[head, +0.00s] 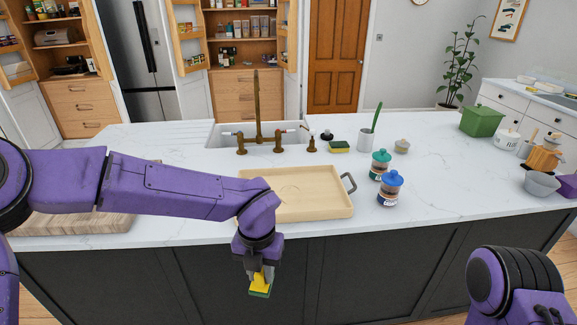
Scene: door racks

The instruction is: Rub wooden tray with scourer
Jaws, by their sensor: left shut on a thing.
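The wooden tray (312,193) is a pale, rectangular tray with a dark handle at its right end. It lies on the white countertop, and my left arm hides its left end. My left gripper (262,275) points down in front of the counter's near edge. It is shut on a yellow and green scourer (260,290), which hangs before the dark cabinet front, apart from the tray. Part of my right arm shows at the lower right; its gripper is out of the picture.
A second sponge (339,147) lies by the sink (258,136) and brass tap (257,110). Two jars with blue-green lids, one a blue-lidded jar (390,188), stand right of the tray. A wooden board (80,222) lies at left. The counter's right front is clear.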

